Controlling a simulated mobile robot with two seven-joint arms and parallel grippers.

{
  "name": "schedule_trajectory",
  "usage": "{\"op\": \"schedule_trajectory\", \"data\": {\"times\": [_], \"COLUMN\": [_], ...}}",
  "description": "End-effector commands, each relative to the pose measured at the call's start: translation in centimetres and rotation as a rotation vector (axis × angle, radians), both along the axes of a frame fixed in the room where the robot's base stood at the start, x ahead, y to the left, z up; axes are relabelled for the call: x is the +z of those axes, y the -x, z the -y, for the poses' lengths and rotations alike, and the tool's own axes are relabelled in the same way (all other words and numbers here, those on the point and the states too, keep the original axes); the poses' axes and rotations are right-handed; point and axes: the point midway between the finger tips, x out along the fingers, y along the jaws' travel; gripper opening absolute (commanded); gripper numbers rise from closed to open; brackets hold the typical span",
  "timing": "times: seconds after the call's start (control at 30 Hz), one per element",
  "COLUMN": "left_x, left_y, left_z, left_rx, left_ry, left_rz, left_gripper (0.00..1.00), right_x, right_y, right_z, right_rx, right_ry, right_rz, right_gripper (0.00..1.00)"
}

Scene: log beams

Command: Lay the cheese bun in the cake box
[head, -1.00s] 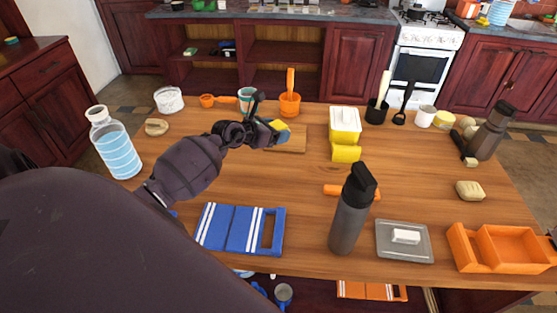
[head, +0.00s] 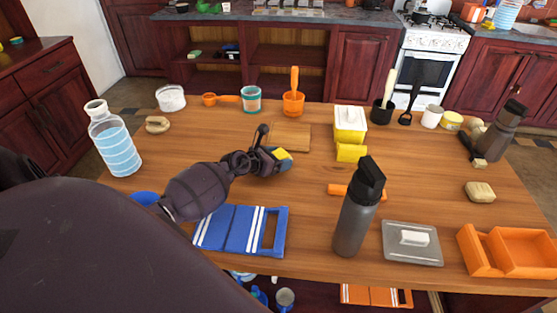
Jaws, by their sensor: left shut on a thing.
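My left gripper (head: 270,160) is shut on a small yellow thing (head: 283,154) with blue beside it. It is in front of the wooden board (head: 291,137), above the table. The thing is mostly hidden, and I cannot tell whether it is the cheese bun. A beige, bun-like block (head: 479,192) lies on the right of the table. A yellow box (head: 350,133) with a white top stands right of the board, with a yellow piece (head: 351,153) at its front. I cannot tell whether this is the cake box. My right gripper is not in view.
A dark grey bottle (head: 356,215) stands at the front, beside a grey tray (head: 412,255) with a white block. An orange tray (head: 485,252) is at front right. A blue striped folded item (head: 238,228) lies at front left. The middle of the table is mostly clear.

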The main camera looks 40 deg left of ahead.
Motion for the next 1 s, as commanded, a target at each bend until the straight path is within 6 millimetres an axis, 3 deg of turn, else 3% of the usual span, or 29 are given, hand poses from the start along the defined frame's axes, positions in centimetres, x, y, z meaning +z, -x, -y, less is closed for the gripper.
{"op": "schedule_trajectory", "data": {"times": [0.3, 0.33, 0.5, 0.87, 1.0], "left_x": [-0.2, -0.3, -0.2, 0.3, 0.8], "left_y": [0.0, 0.0, 0.0, 0.0, 1.5], "left_z": [0.0, 0.0, 0.0, 0.0, -0.4], "left_rx": [0.000, 0.000, 0.000, 0.000, 0.000], "left_ry": [-0.001, -0.001, -0.001, 0.000, -0.002], "left_rz": [0.000, 0.000, 0.000, 0.001, 0.000], "left_gripper": [0.44, 0.69, 0.93, 0.93, 0.93], "right_x": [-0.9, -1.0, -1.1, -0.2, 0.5], "right_y": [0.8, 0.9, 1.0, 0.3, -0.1], "right_z": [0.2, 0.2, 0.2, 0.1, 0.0], "right_rx": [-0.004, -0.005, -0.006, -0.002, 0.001], "right_ry": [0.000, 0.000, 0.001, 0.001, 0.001], "right_rz": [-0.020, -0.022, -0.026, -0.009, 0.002], "right_gripper": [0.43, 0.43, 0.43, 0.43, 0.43]}}
